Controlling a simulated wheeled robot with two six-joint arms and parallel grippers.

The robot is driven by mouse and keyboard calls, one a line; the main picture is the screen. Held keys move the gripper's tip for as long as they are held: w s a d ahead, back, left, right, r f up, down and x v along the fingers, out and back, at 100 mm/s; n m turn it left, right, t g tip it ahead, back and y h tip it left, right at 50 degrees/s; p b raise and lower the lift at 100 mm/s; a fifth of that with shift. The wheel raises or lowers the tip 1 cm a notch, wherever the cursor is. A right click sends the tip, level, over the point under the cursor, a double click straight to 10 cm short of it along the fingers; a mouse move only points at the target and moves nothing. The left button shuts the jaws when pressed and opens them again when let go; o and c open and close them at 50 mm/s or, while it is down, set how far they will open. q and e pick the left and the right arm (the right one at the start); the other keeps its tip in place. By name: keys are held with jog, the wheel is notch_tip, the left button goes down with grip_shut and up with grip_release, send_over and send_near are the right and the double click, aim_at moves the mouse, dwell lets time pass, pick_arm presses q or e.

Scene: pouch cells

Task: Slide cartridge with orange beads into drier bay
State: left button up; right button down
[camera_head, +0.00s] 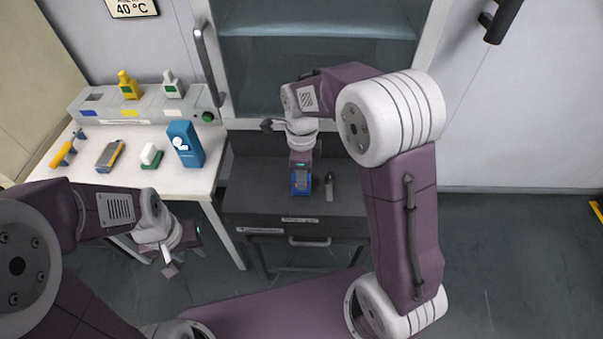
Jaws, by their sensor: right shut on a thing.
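A grey, flat piece with an orange-yellow edge (110,155) lies on the white table at left; it may be the cartridge, but beads cannot be made out. My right gripper (301,178) points down over the dark bench and is shut on a small blue-edged grey piece (301,187). The gripper partly hides this piece, and I cannot tell whether it touches the bench. My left gripper (196,238) hangs low beside the white table, far from the pieces; its fingers are too small to read. I cannot clearly make out the drier bay.
The white table (184,183) also carries a blue box (185,144), a green-and-white block (150,156), an orange-handled tool (62,152) and a grey rack (147,105) with two bottles. A small dark item (330,186) lies on the dark bench (260,190). A glass-fronted cabinet (320,55) stands behind.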

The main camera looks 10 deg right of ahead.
jog(key=shift+f, duration=0.4)
jog(key=c, duration=1)
grip_release()
notch_tip(320, 180, up, 13)
jog(key=p, duration=0.3)
jog(key=shift+r, duration=0.15)
jog(key=s+d+f+n, duration=0.2)
jog(key=s+f+n, duration=0.2)
jog(key=n, duration=0.3)
jog(key=s+d+f+n, duration=0.1)
jog(key=s+f+n, duration=0.3)
jog(key=n, duration=0.3)
jog(key=s+d+f+n+t, duration=0.1)
jog(key=s+d+f+n, duration=0.1)
jog(key=s+f+n, duration=0.2)
jog(key=shift+s+d+f+n, duration=0.2)
jog(key=shift+s+n, duration=0.1)
jog(key=shift+n, duration=0.45)
jog(key=shift+s+d+f+n, duration=0.15)
jog(key=shift+s+n, duration=0.1)
jog(key=shift+n, duration=0.5)
